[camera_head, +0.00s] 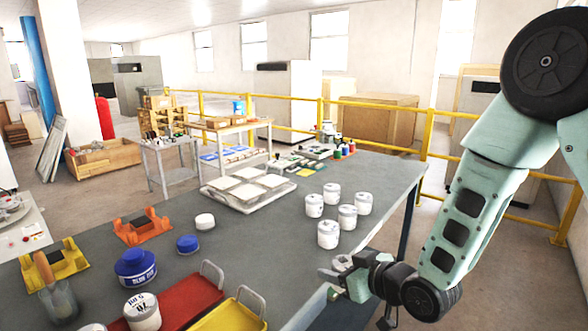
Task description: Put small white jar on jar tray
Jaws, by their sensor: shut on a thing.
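My gripper (332,275) is at the right front edge of the grey table, low near the table top. It is shut on a small pale thing (342,262), mostly hidden by the fingers; I cannot tell whether it is a jar. A short white jar (205,221) stands on the table left of centre, well apart from my gripper. Several taller white jars (328,234) with grey labels stand together just behind my gripper. A red tray (205,292) and a yellow tray (240,318), both with handles, lie at the front; I cannot tell which is the jar tray.
A pale tray of square tiles (237,204) lies mid-table. Blue-lidded jars (136,268), a white labelled jar (142,311), an orange holder (142,229) and a yellow holder (55,265) crowd the left. Bare table lies between the short jar and the tall jars.

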